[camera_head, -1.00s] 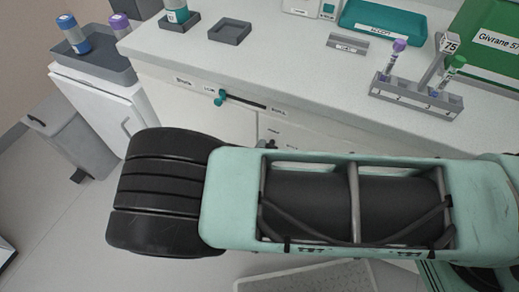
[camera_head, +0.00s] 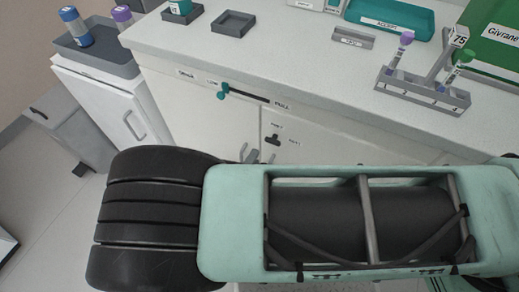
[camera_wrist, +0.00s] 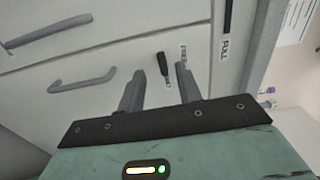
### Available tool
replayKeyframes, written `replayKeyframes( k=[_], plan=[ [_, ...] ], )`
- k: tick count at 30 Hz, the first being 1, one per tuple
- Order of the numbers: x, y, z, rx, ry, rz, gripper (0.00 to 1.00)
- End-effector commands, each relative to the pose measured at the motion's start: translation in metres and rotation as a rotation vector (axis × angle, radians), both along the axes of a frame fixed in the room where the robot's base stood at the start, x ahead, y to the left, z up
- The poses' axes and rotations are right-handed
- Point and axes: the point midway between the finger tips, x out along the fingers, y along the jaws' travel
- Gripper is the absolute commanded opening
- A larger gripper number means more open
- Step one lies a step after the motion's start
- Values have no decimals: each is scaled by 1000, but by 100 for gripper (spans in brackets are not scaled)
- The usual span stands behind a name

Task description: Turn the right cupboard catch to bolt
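The cupboard catch (camera_head: 273,139), a small dark lever, sits on the pale cupboard front below the counter, with small labels beside it. In the wrist view the catch (camera_wrist: 163,63) is a dark elongated handle, near a small label (camera_wrist: 183,50). The catch lies beyond the tips, closer to the right finger. I see no contact.
A teal slider knob (camera_head: 223,92) on a dark slot is left of the catch. Grey bar handles (camera_wrist: 82,82) are left in the wrist view. The counter (camera_head: 300,60) holds a tube rack (camera_head: 422,92) and trays. A white cabinet (camera_head: 105,105) stands left.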

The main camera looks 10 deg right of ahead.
Motion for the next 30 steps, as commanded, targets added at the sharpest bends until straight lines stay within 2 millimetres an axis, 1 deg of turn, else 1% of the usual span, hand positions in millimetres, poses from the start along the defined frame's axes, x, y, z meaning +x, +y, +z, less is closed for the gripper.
replayKeyframes(
  k=[1,3,9,15,21,30],
  plan=[
    [-10,8,-2,4,0,4,35],
    [-24,17,-2,3,1,4,35],
    [-62,42,-2,4,0,3,35],
    [-85,57,-1,2,0,2,35],
    [-93,62,0,0,0,1,35],
    [-93,62,0,0,0,0,35]
  ],
)
